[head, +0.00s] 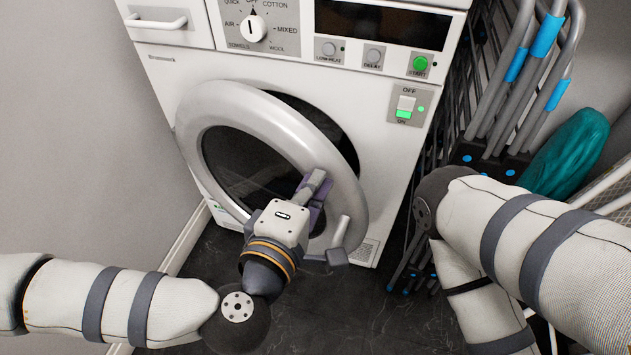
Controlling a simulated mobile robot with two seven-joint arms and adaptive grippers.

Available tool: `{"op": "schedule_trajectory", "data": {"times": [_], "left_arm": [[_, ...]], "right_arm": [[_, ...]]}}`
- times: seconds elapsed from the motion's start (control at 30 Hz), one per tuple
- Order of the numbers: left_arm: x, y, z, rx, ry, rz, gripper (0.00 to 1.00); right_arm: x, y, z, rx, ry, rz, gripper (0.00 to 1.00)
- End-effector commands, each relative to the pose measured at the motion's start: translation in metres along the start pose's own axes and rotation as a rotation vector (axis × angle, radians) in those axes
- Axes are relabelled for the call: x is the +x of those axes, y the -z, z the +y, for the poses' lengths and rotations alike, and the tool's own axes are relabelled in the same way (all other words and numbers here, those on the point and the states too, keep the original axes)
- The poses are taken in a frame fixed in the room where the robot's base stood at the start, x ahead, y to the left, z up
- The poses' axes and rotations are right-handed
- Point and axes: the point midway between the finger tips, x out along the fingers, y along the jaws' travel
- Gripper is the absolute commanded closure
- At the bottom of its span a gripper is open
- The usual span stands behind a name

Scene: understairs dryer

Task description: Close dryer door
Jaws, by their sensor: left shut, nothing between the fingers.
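The dryer door (262,125) is a round grey ring with a dark glass centre on the front of the white dryer (165,75). It stands partly open, swung out from its dark opening (318,118), which shows along the upper right behind the ring. My left gripper (316,190) is shut and empty, in front of the lower right part of the ring. It overlaps the ring in the picture; I cannot tell whether it touches. A small grey lever-like piece (342,231) shows beside it at the ring's lower right. My right gripper is not in view.
A folded drying rack (500,85) and a teal rolled item (570,150) stand close to the right of the dryer. A grey wall (80,130) is close on the left. Dark floor (340,310) is free in front. My right arm is at the right.

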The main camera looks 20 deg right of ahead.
Motion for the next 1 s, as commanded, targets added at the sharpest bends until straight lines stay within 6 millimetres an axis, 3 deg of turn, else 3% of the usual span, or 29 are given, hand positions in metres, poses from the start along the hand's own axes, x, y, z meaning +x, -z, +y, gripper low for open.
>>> {"op": "schedule_trajectory", "data": {"times": [0.47, 0.8, 1.0], "left_arm": [[0.01, -0.001, 0.001, 0.0, -0.001, 0.008, 1.0], [0.088, -0.016, 0.013, -0.023, -0.001, 0.133, 1.0], [0.113, -0.018, 0.02, -0.025, -0.001, 0.132, 1.0]], "right_arm": [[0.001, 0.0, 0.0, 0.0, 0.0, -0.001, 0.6], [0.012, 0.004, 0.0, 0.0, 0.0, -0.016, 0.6], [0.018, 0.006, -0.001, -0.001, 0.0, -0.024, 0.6]]}}
